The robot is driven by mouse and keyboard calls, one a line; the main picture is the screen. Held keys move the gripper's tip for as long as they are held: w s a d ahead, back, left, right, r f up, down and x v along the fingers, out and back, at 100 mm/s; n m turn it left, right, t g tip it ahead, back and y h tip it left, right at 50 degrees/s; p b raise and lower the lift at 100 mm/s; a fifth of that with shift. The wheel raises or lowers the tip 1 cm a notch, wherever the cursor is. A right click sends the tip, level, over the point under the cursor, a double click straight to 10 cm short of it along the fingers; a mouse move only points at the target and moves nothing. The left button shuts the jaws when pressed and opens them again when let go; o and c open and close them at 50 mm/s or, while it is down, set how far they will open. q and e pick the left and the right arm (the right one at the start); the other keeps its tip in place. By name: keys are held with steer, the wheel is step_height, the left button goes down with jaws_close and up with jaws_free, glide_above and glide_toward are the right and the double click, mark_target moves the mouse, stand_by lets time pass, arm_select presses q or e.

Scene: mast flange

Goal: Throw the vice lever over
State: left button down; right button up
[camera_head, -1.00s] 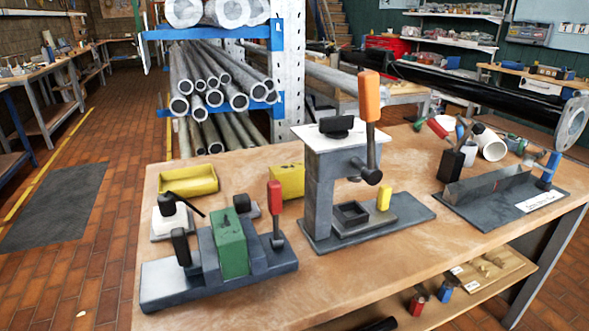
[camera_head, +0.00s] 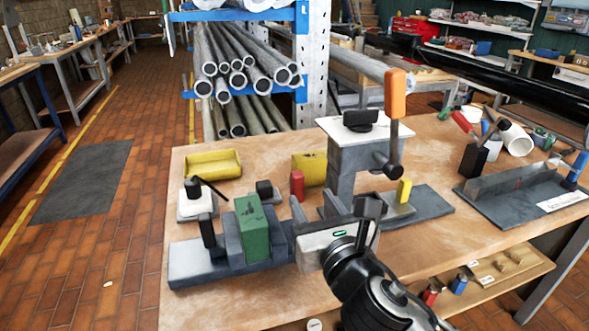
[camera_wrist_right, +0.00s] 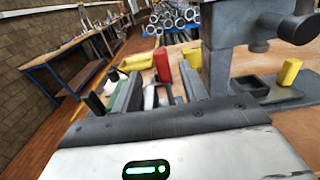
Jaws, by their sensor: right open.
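The vice (camera_head: 215,262) stands at the front left of the wooden bench, with a green block (camera_head: 254,228) between its grey jaws. Its lever has a red handle (camera_head: 297,184) that stands upright at the vice's right end; the lower part is hidden behind my right gripper in the head view. My right gripper (camera_head: 316,206) is open at the vice's right end. In the right wrist view the red handle (camera_wrist_right: 162,65) shows between the two fingers (camera_wrist_right: 158,92), a little beyond their tips; I cannot tell whether they touch it. My left gripper is not in view.
A grey press (camera_head: 352,160) with an orange-handled lever (camera_head: 397,95) stands close to the right of my right gripper. Yellow bins (camera_head: 212,164) lie behind the vice. A black clamp lever (camera_head: 208,232) rises at the vice's left. A grey channel fixture (camera_head: 515,182) sits further right.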

mark_target(299, 180)
steer(key=x, duration=1)
steer(key=shift+w+a, duration=0.1)
steer(key=shift+w, duration=0.2)
jaws_close()
